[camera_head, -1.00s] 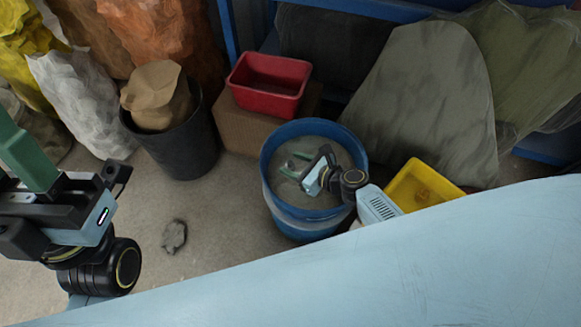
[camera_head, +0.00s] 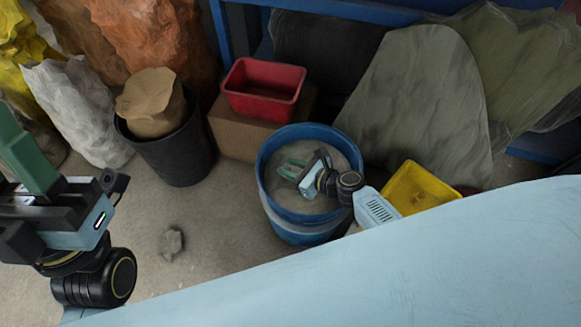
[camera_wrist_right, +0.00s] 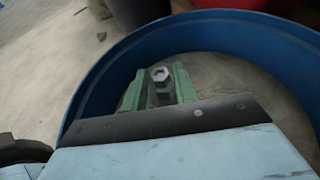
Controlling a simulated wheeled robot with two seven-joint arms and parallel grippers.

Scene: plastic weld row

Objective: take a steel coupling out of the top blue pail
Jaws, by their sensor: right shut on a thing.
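The blue pail (camera_head: 299,226) stands in the middle of the head view, and its rim also shows in the right wrist view (camera_wrist_right: 205,18). My right gripper (camera_head: 291,168) reaches down inside it. In the right wrist view its green fingers (camera_wrist_right: 160,88) are shut on a small grey steel coupling (camera_wrist_right: 161,76), with the coupling's open end facing up. The coupling cannot be made out in the head view.
A red bin (camera_head: 264,105) sits on a cardboard box (camera_head: 235,137) behind the pail. A yellow bin (camera_head: 405,190) is close on the right. A dark bin (camera_head: 180,157) with a paper sack stands left. A grey lump (camera_head: 171,244) lies on otherwise open floor.

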